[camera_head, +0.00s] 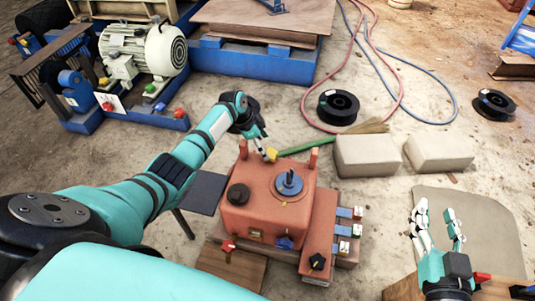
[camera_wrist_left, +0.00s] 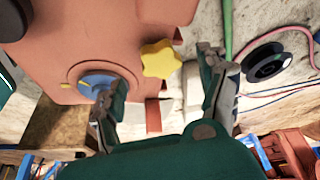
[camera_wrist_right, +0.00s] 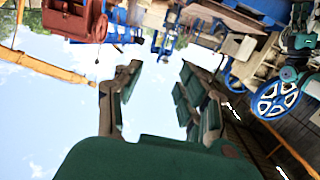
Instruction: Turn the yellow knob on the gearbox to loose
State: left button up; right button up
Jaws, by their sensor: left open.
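The gearbox (camera_head: 262,205) is an orange-red housing on the floor, with a black cap and a blue round part (camera_head: 289,183) on top. The yellow knob (camera_head: 271,155) is at its far side, partly hidden by my left gripper (camera_head: 262,141). In the left wrist view the knob (camera_wrist_left: 160,59) is star-shaped and shows between the spread fingers of my left gripper (camera_wrist_left: 163,72). The fingers look apart from the knob. My left gripper is open and empty. My right gripper (camera_head: 436,217) is open and empty, to the right of the gearbox, fingers pointing up.
Small blocks with blue, red and yellow parts line the gearbox's right side (camera_head: 345,230). Two pale blocks (camera_head: 367,155) and a black spool (camera_head: 338,106) lie behind it on the right. A green-handled broom (camera_head: 305,146) lies behind the gearbox. A motor (camera_head: 142,52) stands at the back left.

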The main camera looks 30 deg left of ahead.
aim_at(269, 153)
pick_arm(q)
jog(key=b+x, duration=0.2)
jog(key=x, duration=0.2)
jog(key=shift+f, duration=0.1)
jog(key=shift+d, duration=0.1)
pick_arm(e)
notch_tip(269, 153, up, 10)
jog(key=s+a+t+y, duration=0.1)
jog(key=t+y, duration=0.1)
jog(key=t, duration=0.4)
jog(key=shift+s+f, duration=0.2)
